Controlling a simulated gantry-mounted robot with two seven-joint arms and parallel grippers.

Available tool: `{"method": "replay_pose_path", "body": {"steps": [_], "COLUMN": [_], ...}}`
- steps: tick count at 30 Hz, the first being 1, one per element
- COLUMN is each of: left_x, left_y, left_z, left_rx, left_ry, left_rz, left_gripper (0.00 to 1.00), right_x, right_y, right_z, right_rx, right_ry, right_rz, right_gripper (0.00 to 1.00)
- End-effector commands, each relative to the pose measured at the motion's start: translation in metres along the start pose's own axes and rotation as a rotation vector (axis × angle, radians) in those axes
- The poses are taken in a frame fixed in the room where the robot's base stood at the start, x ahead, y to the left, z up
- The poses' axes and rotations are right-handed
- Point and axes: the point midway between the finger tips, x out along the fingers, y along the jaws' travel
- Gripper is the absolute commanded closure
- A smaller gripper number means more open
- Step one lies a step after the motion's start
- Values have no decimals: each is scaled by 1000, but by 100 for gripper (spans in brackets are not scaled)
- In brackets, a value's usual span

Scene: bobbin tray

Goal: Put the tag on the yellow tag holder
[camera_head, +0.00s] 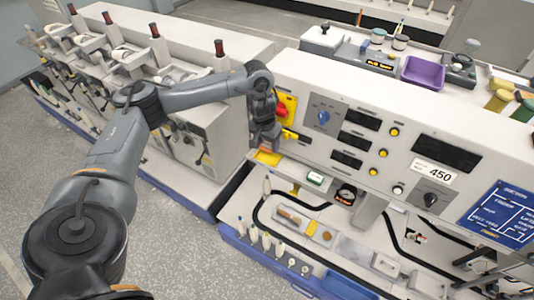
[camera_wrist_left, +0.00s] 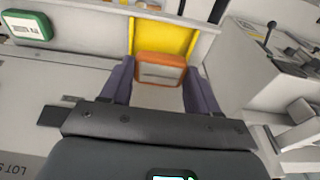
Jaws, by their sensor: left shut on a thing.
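My left gripper (camera_head: 266,142) hangs in front of the machine's upright panel, just above the yellow tag holder (camera_head: 268,157). In the left wrist view, an orange-framed tag (camera_wrist_left: 160,72) with a pale face sits between the two dark fingers, which are shut on it. The yellow holder (camera_wrist_left: 163,36) shows directly beyond the tag in that view, with the tag's far edge overlapping it; I cannot tell whether they touch. In the head view the tag is not clearly visible at the gripper. My right gripper is not in view.
A red button (camera_head: 281,110) on a yellow plate is close beside the gripper. A purple bin (camera_head: 423,72) stands on top. Bobbins and tools fill the lower shelf.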

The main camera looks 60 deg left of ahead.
Motion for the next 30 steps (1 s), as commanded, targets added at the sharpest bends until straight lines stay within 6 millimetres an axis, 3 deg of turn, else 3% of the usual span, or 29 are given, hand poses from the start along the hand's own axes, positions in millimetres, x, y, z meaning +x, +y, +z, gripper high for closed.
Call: {"method": "replay_pose_path", "body": {"steps": [8,13,30], "left_x": [24,38,48], "left_y": [-1,0,0], "left_z": [4,6,8], "left_rx": [1,1,0], "left_ry": [-2,-1,-1], "left_rz": [-1,0,0], "left_gripper": [68,68,68], "right_x": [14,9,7], "right_y": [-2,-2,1], "right_z": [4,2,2], "right_rx": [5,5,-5], "right_ry": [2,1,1], "right_rz": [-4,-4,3], "right_gripper": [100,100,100]}}
